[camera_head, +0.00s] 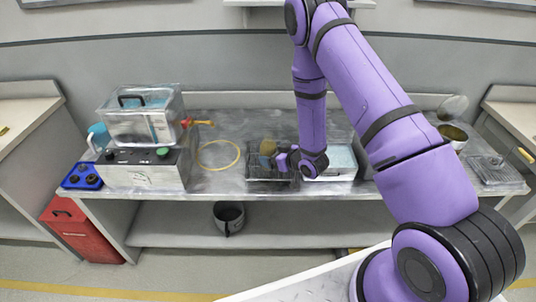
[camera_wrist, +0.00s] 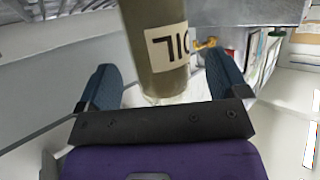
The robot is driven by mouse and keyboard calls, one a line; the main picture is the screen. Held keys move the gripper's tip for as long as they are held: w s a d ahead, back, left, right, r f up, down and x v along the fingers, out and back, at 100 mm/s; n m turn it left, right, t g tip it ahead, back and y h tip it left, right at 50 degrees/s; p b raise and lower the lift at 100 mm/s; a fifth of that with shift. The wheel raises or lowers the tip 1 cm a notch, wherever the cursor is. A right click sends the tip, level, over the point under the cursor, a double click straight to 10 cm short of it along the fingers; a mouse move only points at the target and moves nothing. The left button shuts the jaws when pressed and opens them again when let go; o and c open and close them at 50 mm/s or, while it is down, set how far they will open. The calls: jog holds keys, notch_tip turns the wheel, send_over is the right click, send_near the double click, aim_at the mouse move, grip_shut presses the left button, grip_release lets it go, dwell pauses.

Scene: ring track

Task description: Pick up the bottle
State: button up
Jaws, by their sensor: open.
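The bottle (camera_wrist: 150,45) is olive-brown with a pale label reading "OIL", upside down in the wrist view. It stands between the two blue fingers of my gripper (camera_wrist: 158,66), with a gap visible on each side. In the head view the bottle (camera_head: 268,147) is a small tan shape at a dark wire rack, just left of my gripper (camera_head: 282,161). My gripper is open and holds nothing. The bottle's far end is cut off by the top edge of the wrist view.
The dark rack (camera_head: 262,176) sits at the front of the metal counter (camera_head: 225,122). A white bin with blue contents (camera_head: 340,163) stands close to its right. A yellow ring (camera_head: 219,155) and a grey box machine (camera_head: 147,168) are to the left. A pot (camera_head: 229,217) is on the lower shelf.

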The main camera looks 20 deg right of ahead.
jog(key=shift+x, duration=1.2)
jog(key=c, duration=1.1)
jog(key=shift+c, duration=0.2)
